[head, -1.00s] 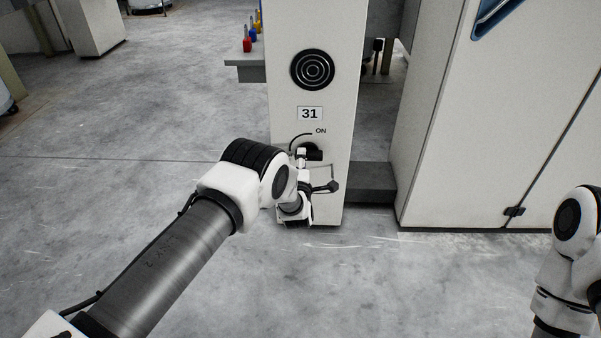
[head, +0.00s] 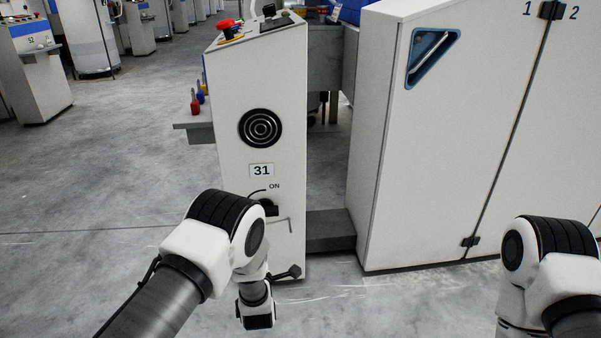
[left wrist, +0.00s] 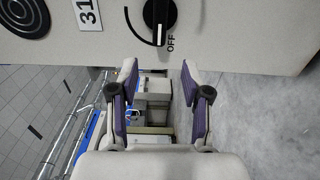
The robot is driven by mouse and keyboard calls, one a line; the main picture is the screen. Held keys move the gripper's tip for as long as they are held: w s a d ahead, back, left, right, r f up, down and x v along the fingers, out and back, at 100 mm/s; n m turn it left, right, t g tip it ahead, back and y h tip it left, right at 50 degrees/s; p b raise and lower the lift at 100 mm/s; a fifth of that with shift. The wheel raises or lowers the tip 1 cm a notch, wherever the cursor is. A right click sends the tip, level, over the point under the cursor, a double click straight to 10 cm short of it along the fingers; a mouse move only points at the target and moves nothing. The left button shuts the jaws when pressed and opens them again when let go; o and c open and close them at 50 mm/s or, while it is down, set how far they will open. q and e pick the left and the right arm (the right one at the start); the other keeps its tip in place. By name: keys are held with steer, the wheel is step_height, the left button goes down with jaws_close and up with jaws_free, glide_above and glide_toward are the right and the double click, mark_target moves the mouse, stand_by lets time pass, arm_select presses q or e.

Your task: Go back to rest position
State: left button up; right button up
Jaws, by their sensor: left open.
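The machine's white end cabinet (head: 240,105), numbered 31, stands in front of me. Its black rotary knob (head: 268,207) is partly covered by my left arm in the head view. In the left wrist view the knob (left wrist: 160,14) is at the top, its white mark on the side by the OFF label (left wrist: 171,43). My left gripper (left wrist: 159,66) is open and empty, its two fingers apart from the knob and touching nothing visible.
A white cabinet with a blue recessed handle (head: 432,56) stands at the right. A red emergency button (head: 229,28) tops the numbered cabinet. A grey shelf (head: 194,127) with coloured bottles juts out at its left. The floor (head: 100,190) at the left is clear.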

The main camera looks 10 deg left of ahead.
arm_select(q)
steer(key=s+a+f+m+g+h+p, duration=0.1)
steer(key=s+a+f+m+g, duration=0.3)
steer(key=s, duration=0.4)
steer(key=s+a+f+m+g+h+p, duration=0.1)
steer(key=s+a+f+g, duration=0.2)
steer(key=s+f, duration=0.45)
steer(key=s+d+f+m+g+h, duration=0.15)
steer(key=s+m+g, duration=0.5)
steer(key=s, duration=0.75)
steer(key=s+d+m+g+h, duration=0.2)
steer(key=s+d+m+g, duration=0.15)
steer(key=s+m, duration=0.8)
step_height(320, 180, up, 38)
steer(key=s+n+p, duration=0.2)
steer(key=p, duration=3.6)
steer(key=shift+s+a, duration=0.2)
steer(key=shift+a, duration=0.2)
